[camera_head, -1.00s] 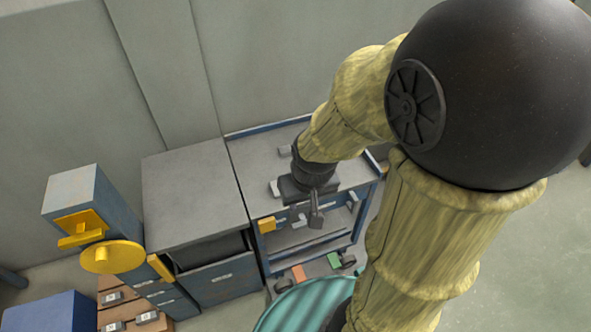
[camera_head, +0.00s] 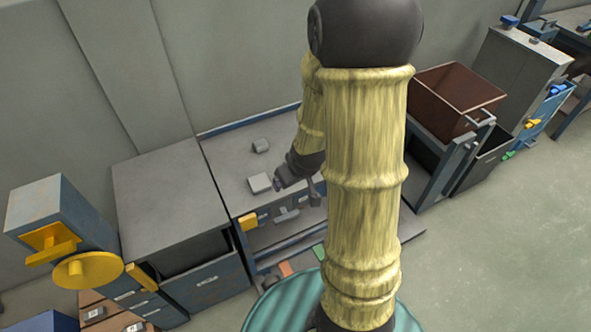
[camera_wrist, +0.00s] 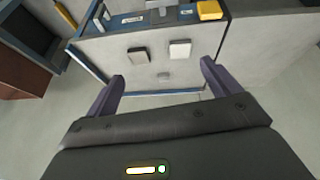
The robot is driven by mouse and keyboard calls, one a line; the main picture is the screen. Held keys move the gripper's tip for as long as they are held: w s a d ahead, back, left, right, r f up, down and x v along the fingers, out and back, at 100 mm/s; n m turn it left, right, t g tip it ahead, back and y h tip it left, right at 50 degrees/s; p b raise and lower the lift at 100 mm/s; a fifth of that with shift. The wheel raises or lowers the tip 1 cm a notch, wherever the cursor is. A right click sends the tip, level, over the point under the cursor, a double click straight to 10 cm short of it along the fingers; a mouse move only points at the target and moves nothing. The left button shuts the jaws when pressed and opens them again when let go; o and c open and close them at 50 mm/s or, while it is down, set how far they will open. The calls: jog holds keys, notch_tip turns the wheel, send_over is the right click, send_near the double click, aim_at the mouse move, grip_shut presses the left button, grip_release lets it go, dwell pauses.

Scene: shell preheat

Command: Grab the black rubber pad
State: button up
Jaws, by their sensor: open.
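My gripper (camera_head: 279,180) is over the worktop of the blue-edged cart (camera_head: 228,172) in the head view, partly hidden by my arm. In the wrist view my gripper (camera_wrist: 161,67) has its two purple-grey fingers spread wide with nothing between them. A pale grey flat block (camera_head: 260,184) lies close to the fingertips in the head view. A smaller grey block (camera_head: 260,146) lies farther back.
A grey cabinet (camera_head: 165,185) adjoins the cart on the left. A yellow block (camera_head: 249,222) sits at the cart's front left corner. A brown bin (camera_head: 452,98) stands to the right. The worktop around the blocks is mostly clear.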

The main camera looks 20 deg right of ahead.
jog(key=w+d+f+t+b, duration=0.1)
jog(key=d+f+t, duration=0.3)
jog(key=f, duration=0.4)
jog(key=w+d+f+t+y+b, duration=0.1)
jog(key=w+d+f+t+b, duration=0.1)
jog(key=d+f, duration=0.5)
jog(key=f+t+b, duration=0.1)
jog(key=t, duration=0.1)
jog(key=shift+m+t+b, duration=0.3)
jog(key=shift+m+b, duration=0.05)
jog(key=shift+m, duration=0.05)
jog(key=shift+w+d+f, duration=0.1)
jog(key=shift+w+f, duration=0.05)
jog(key=p+x, duration=0.2)
jog(key=x, duration=1)
jog(key=shift+w, duration=0.1)
